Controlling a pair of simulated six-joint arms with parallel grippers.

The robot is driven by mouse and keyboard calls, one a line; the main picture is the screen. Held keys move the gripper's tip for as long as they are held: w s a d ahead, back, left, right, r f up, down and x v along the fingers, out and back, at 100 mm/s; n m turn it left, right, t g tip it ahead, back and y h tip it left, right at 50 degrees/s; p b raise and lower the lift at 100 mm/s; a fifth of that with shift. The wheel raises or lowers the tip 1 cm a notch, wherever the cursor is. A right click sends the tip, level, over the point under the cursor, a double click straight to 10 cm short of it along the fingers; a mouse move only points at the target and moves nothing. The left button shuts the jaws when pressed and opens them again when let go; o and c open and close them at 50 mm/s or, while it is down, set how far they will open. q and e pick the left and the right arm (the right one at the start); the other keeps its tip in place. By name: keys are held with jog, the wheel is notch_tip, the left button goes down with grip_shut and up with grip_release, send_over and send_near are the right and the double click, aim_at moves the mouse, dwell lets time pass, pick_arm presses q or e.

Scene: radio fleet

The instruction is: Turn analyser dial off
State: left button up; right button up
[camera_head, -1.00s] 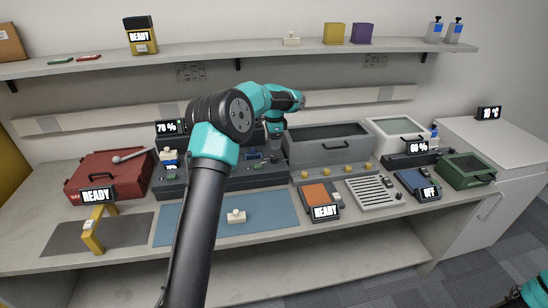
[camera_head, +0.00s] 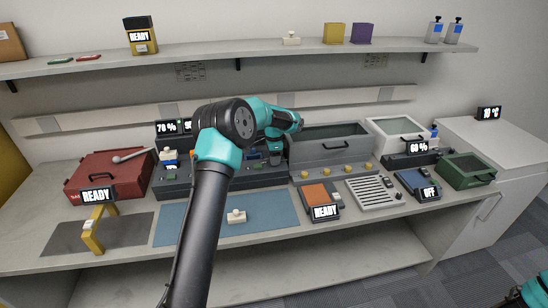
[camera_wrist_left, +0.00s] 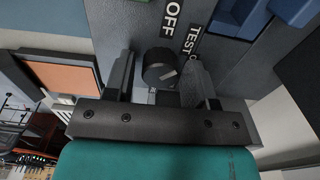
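The analyser dial (camera_wrist_left: 160,70) is a round black knob with a pale pointer mark, on a grey panel with OFF and TEST labels, seen in the left wrist view. My left gripper (camera_wrist_left: 160,82) is open, with one finger on each side of the dial. A gap shows on the left side; the right finger is very close, and I cannot tell if it touches. In the head view my left gripper (camera_head: 275,157) points down at the dark analyser unit (camera_head: 250,180) at the back of the bench; the dial is hidden there. My right gripper is not in view.
A grey open bin (camera_head: 330,153) stands right of the gripper. A red case (camera_head: 105,172) is at the left, near a yellow stand (camera_head: 93,236). A blue mat (camera_head: 265,212) with a small white block (camera_head: 236,215) lies in front. A shelf (camera_head: 220,54) runs above.

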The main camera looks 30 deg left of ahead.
pick_arm(q)
jog(key=c, duration=0.7)
jog(key=shift+n, duration=0.4)
jog(key=n, duration=0.8)
dwell(0.4)
jog(key=o, duration=0.9)
